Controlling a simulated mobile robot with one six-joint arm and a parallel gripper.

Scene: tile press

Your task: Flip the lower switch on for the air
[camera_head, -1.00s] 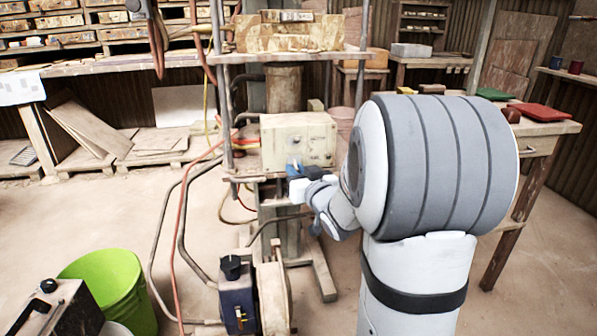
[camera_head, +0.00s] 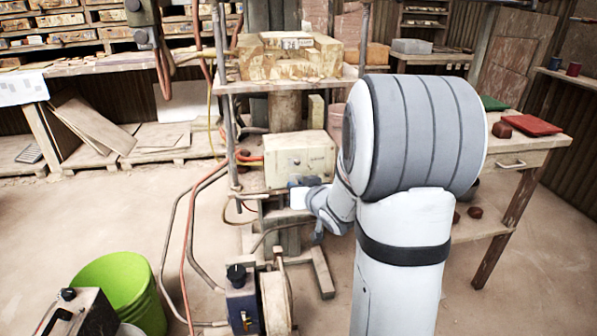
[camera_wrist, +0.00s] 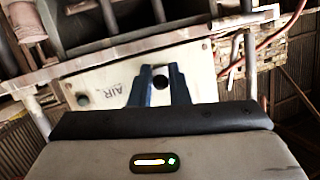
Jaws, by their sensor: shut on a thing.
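The cream control box (camera_head: 300,158) is mounted on the press frame, below its shelf. My gripper (camera_head: 300,184) is at the lower edge of the box's front, and my arm covers part of the box's right side. In the wrist view the box's pale face (camera_wrist: 115,88) carries the label AIR. There my gripper's blue fingers (camera_wrist: 160,78) are shut on a dark round switch (camera_wrist: 160,83) to the right of the label. Another dark round control (camera_wrist: 83,100) sits left of the label. Whether the switch is on or off cannot be told.
Hoses (camera_head: 185,225) run down left of the press to the floor. A green bucket (camera_head: 125,290) stands at the lower left.

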